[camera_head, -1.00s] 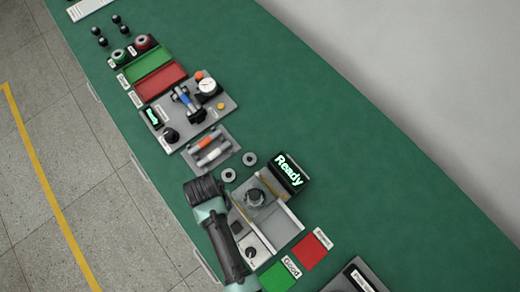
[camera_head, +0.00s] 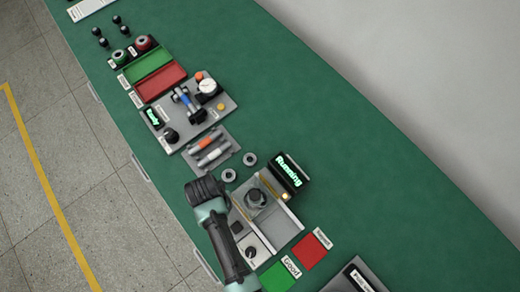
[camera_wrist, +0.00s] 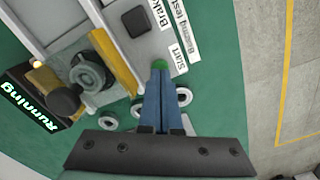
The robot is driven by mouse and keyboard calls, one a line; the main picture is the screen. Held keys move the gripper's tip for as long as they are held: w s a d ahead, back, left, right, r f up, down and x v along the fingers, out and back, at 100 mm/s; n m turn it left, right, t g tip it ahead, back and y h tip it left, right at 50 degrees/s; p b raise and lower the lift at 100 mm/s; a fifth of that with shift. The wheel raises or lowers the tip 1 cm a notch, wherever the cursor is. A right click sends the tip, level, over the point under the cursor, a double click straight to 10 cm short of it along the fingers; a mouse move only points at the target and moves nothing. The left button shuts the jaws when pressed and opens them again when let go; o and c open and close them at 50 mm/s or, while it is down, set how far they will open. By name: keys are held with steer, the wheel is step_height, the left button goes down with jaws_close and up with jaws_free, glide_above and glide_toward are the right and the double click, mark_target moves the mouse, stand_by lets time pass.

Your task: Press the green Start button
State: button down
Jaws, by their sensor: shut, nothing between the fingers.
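The green Start button (camera_wrist: 160,65) shows in the wrist view beside a white "Start" label (camera_wrist: 181,59). My gripper (camera_wrist: 158,75) is shut and empty, with its blue fingertips over the near edge of the button. They appear to touch it, though the exact contact is hidden. In the head view my arm's end (camera_head: 205,190) covers the button at the left corner of the grey test station (camera_head: 284,228). The station's display (camera_head: 289,170) reads "Running", and it also shows in the wrist view (camera_wrist: 35,105).
A black square button (camera_wrist: 136,22) labelled "Brake" lies close to the Start button. Loose rings (camera_head: 229,175) lie beside the station. A green square (camera_head: 279,277) and a red square (camera_head: 312,250) are below it. A second station (camera_head: 215,117) stands further up the bench.

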step_height(320, 180, up, 13)
steer(key=p, duration=1.2)
steer(key=shift+f, duration=0.2)
